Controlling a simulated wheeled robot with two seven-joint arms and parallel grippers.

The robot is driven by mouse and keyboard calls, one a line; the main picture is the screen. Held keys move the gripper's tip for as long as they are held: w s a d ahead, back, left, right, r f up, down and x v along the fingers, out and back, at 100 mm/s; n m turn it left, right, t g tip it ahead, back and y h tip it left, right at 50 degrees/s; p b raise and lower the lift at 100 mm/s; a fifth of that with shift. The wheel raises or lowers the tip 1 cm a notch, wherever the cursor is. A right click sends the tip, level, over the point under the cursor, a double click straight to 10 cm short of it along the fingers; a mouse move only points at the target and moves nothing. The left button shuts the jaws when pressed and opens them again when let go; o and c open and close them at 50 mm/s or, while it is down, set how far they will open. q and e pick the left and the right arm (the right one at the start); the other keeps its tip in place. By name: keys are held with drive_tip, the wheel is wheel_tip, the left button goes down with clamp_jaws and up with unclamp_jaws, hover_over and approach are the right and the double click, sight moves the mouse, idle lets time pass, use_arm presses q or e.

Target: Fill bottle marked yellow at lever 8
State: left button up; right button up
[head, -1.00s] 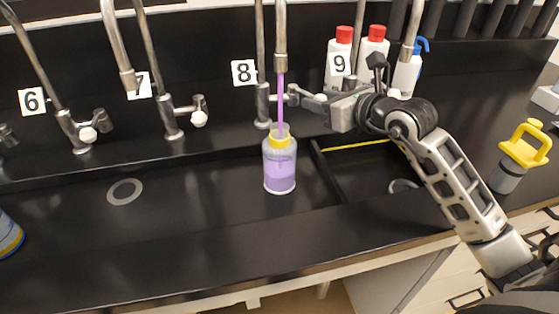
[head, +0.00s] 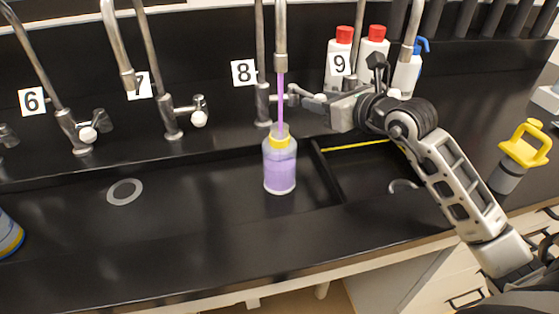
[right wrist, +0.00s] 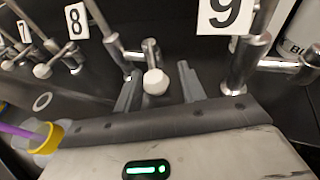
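The bottle also shows at the lower left of the right wrist view (right wrist: 45,140). My right gripper (head: 312,101) is at lever 8. In the right wrist view its fingers (right wrist: 160,88) are apart, with the white knob of lever 8 (right wrist: 155,82) between them and gaps on both sides. My left gripper is out of view.
Label 8 (head: 243,72) is beside the tap. Taps 6 (head: 75,130) and 7 (head: 172,118) stand to the left, label 9 (head: 339,64) to the right. Red-capped white bottles (head: 373,45) stand behind my right arm. A yellow-handled item (head: 525,145) is at the right. A drain (head: 125,191) lies left.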

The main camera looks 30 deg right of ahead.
idle(0.5)
drive_tip(key=shift+s+a+r+p, duration=0.1)
drive_tip(key=shift+a+p, duration=0.05)
drive_tip(key=shift+a, duration=0.45)
drive_tip(key=shift+s+a+p, duration=0.1)
drive_tip(key=shift+a+p, duration=0.05)
drive_tip(key=shift+a, duration=0.75)
idle(0.6)
drive_tip(key=a+v, duration=0.1)
drive_tip(key=v, duration=0.5)
drive_tip(key=shift+s, duration=0.5)
